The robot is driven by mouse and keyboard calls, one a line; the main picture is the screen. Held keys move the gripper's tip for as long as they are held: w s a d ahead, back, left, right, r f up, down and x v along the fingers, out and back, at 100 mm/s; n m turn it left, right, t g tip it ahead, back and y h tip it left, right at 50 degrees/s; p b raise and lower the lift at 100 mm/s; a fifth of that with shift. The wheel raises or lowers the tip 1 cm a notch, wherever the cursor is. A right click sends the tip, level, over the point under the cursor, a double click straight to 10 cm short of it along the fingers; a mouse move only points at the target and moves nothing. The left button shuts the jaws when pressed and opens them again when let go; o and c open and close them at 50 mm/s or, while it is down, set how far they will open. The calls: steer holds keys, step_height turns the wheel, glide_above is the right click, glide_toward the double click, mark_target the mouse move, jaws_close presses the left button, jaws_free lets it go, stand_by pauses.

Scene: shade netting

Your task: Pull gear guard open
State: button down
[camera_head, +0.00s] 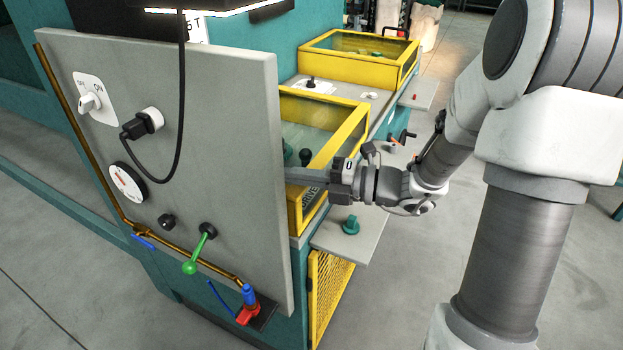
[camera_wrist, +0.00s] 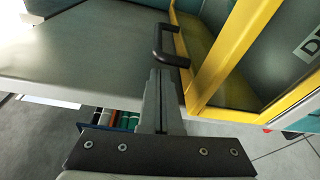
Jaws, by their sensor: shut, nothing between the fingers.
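The near guard is a yellow-framed box with clear panes (camera_head: 349,135), partly hidden by the grey panel and my arm. Its lower face carries lettering that seems to read "DRIVE". In the wrist view its yellow frame (camera_wrist: 222,55) fills the upper right. A black U-shaped handle (camera_wrist: 157,38) shows at the frame's left side. My gripper (camera_wrist: 164,73) is shut and empty, its fingertips close to the handle's lower end; I cannot tell if they touch. In the head view my gripper (camera_head: 292,174) reaches left across the guard's front, its tips at the panel's edge.
A large grey upright panel (camera_head: 232,130) with switches, a cable and a green lever (camera_head: 197,252) stands left. A second yellow-framed box (camera_head: 347,68) sits farther back. A small shelf with a green knob (camera_head: 350,226) juts out below my gripper. The floor at right is partly clear.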

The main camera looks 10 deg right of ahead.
steer(key=shift+x, duration=0.8)
